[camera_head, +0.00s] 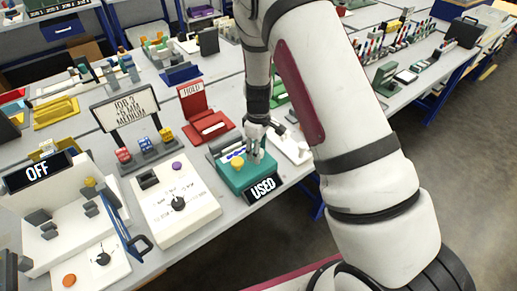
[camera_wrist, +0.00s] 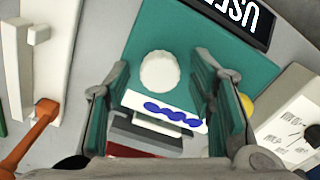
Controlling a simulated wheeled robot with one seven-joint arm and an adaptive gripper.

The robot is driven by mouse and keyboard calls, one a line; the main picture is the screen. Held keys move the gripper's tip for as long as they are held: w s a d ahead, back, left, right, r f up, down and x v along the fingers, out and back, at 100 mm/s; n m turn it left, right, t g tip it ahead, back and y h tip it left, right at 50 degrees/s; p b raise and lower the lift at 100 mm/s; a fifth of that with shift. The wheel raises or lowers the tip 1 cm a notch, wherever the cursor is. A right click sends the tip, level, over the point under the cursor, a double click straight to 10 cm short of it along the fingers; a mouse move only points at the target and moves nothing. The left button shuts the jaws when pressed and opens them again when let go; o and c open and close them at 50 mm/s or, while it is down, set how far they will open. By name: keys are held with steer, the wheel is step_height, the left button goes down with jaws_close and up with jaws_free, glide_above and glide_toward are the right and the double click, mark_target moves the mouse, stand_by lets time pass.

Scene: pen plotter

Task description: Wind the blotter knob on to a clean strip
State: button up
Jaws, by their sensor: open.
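The blotter is a teal box (camera_head: 240,174) with a sign reading USED (camera_head: 263,188) on its front; the sign also shows in the wrist view (camera_wrist: 235,17). Its round white knob (camera_wrist: 160,73) stands on the teal top. A white strip with blue ink blots (camera_wrist: 172,111) shows in the window beside the knob. My gripper (camera_head: 256,156) is over the blotter, pointing down. In the wrist view its two fingers are apart, one on each side of the knob, with gaps between. Whether the fingertips are level with the knob I cannot tell. In the head view my gripper hides the knob.
A yellow button (camera_head: 237,162) sits on the blotter, partly behind a finger in the wrist view (camera_wrist: 248,103). A red HOLD box (camera_head: 207,128) stands behind. A white joystick panel (camera_head: 176,205) is at left. A white tray (camera_head: 292,148) lies close at right.

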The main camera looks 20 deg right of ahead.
steer(key=shift+c, duration=0.5)
steer(key=c, duration=1.1)
steer(key=shift+o, duration=0.2)
steer(key=m, duration=0.4)
steer(key=shift+b, duration=0.35)
steer(key=m, duration=0.4)
steer(key=shift+b, duration=0.3)
steer(key=m, duration=0.5)
steer(key=shift+m, duration=2.3)
